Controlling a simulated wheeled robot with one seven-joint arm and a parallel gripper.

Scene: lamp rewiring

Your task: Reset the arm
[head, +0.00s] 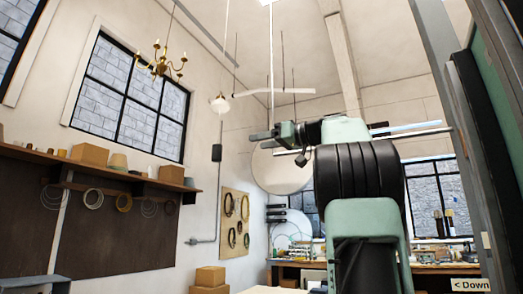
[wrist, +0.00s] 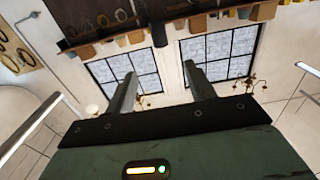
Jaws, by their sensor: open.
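My arm (head: 360,175), black and pale green, is raised in the middle right of the head view. My gripper (head: 264,143) is at its far end, pointing left, high in the air in front of the back wall. In the wrist view my gripper (wrist: 158,73) shows two grey fingers spread apart with nothing between them. It is open and empty, and it touches nothing that I can see.
A brass chandelier (head: 161,62) and a white pendant lamp (head: 220,104) hang at the left. A wall shelf (head: 115,174) holds boxes and pots. A pegboard (head: 234,222) carries coils. A cluttered workbench (head: 440,268) stands behind. A grey-green upright (head: 425,100) is close at right.

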